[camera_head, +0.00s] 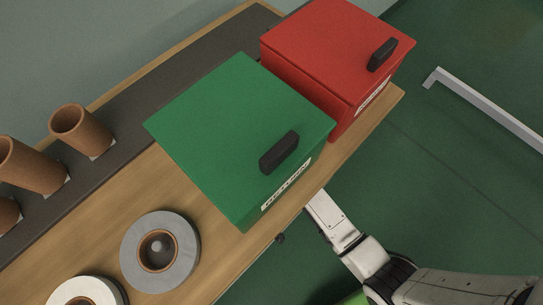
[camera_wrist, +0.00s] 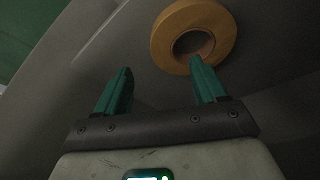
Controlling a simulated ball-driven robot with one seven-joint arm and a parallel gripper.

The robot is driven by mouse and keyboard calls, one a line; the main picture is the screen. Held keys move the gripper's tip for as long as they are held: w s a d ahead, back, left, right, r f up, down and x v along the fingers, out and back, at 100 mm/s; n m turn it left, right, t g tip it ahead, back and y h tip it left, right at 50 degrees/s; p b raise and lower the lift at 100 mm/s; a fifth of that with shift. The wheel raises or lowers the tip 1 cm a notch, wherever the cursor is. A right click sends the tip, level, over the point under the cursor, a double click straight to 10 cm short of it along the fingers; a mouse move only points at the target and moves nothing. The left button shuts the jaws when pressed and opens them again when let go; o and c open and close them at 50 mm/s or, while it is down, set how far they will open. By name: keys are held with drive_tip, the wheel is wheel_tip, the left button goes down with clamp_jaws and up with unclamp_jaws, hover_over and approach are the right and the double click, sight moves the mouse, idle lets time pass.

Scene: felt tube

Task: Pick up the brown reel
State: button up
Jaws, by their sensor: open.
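The brown reel (camera_wrist: 223,33), a tan-brown ring with a round central hole, shows in the upper part of the wrist view on a dark grey surface. My gripper (camera_wrist: 160,70) has its two green fingers spread apart with nothing between them. The right fingertip overlaps the lower edge of the reel in the picture; I cannot tell whether it touches. The left finger is clear of it, to the left. I cannot make out this reel or my gripper's fingers in the head view.
In the head view, a green box (camera_head: 230,125) and a red box (camera_head: 325,50) stand on the wooden bench (camera_head: 95,222). A grey reel (camera_head: 133,258) and a white reel (camera_head: 85,290) lie at the front. Brown tubes (camera_head: 88,135) stand on the dark strip.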

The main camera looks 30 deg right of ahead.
drive_tip(key=x, duration=0.2)
drive_tip(key=b+x, duration=0.1)
drive_tip(key=x, duration=0.2)
drive_tip(key=b+x, duration=0.1)
drive_tip(key=x, duration=0.1)
drive_tip(key=shift+w+a, duration=0.15)
drive_tip(key=shift+w, duration=0.25)
drive_tip(key=c, duration=1.3)
drive_tip(key=shift+r, duration=0.1)
